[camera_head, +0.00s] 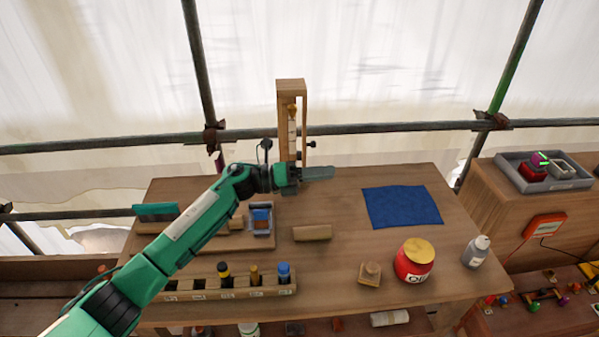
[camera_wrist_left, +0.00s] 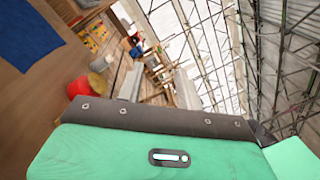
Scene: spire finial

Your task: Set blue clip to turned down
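A small blue part in a grey holder (camera_head: 262,215) sits on the wooden board at the left of the table; I cannot tell for sure that it is the blue clip, or which way it is turned. My left gripper (camera_head: 318,173) reaches in from the left, just in front of the foot of an upright wooden frame (camera_head: 291,86). Its grey fingers point right above the table's back part. I see nothing held, and the gap between its fingers does not show. In the left wrist view only its green body and dark edge show. My right gripper is out of view.
A blue cloth (camera_head: 402,206) lies at the table's right; it also shows in the left wrist view (camera_wrist_left: 27,38). A red jar (camera_head: 413,262) and a white bottle (camera_head: 475,252) stand near the right edge. A wooden rack (camera_head: 205,293) lies along the front. Scaffold poles run behind.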

